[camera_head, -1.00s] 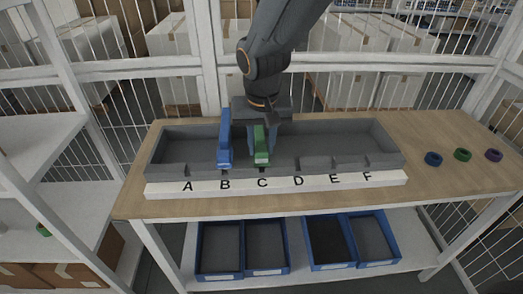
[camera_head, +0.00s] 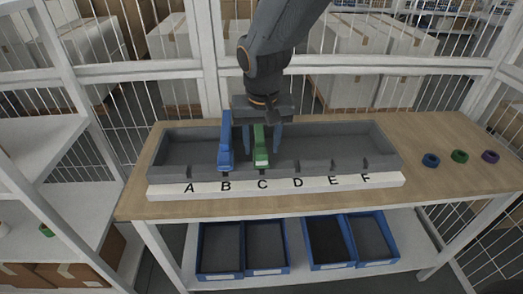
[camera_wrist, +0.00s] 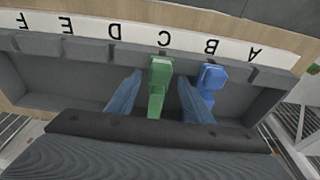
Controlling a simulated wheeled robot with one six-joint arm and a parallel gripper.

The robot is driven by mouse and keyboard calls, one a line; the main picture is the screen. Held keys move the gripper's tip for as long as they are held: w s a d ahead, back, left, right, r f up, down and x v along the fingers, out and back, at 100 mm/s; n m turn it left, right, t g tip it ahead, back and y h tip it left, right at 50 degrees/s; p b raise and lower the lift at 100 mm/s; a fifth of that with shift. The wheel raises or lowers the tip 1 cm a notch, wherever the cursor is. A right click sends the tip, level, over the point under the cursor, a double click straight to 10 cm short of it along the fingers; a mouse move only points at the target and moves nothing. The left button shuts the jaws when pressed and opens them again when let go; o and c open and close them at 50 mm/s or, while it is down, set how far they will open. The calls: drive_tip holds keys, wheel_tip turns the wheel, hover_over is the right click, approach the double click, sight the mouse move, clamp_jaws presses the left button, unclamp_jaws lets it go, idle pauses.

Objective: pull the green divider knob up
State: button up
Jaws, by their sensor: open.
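The green divider (camera_head: 261,147) stands in the grey tray (camera_head: 330,153) at the slot marked C. In the wrist view its knob end (camera_wrist: 160,66) points toward the letter strip. The blue divider (camera_head: 225,146) stands beside it at slot B, and also shows in the wrist view (camera_wrist: 211,77). My gripper (camera_head: 262,145) is open. Its two fingers (camera_wrist: 156,95) stand on either side of the green divider, with gaps visible in the wrist view. The right finger in the wrist view is close to the blue divider; I cannot tell whether they touch.
A white strip (camera_head: 320,184) lettered A to F runs along the tray's front. Blue, green and purple rings (camera_head: 459,156) lie on the wooden table (camera_head: 425,190) at right. Blue bins (camera_head: 220,247) sit on the shelf below. The tray is empty right of C.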

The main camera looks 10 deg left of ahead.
wheel_tip(320, 180, up, 7)
drive_tip(key=s+p, duration=0.1)
drive_tip(key=p, duration=0.4)
drive_tip(key=shift+s+d, duration=0.2)
drive_tip(key=s+d+f+m+b, duration=0.1)
drive_tip(key=s+d+f, duration=0.1)
drive_tip(key=d, duration=0.7)
drive_tip(key=s+d+f+m+b, duration=0.1)
drive_tip(key=s+d+f+b, duration=0.1)
drive_tip(key=d, duration=0.7)
drive_tip(key=s+d+f+b, duration=0.2)
drive_tip(key=s+d+f, duration=0.2)
drive_tip(key=d, duration=0.6)
drive_tip(key=shift+s+f+m+g, duration=0.2)
drive_tip(key=shift+s+m+g, duration=0.05)
drive_tip(key=shift+m+g, duration=0.15)
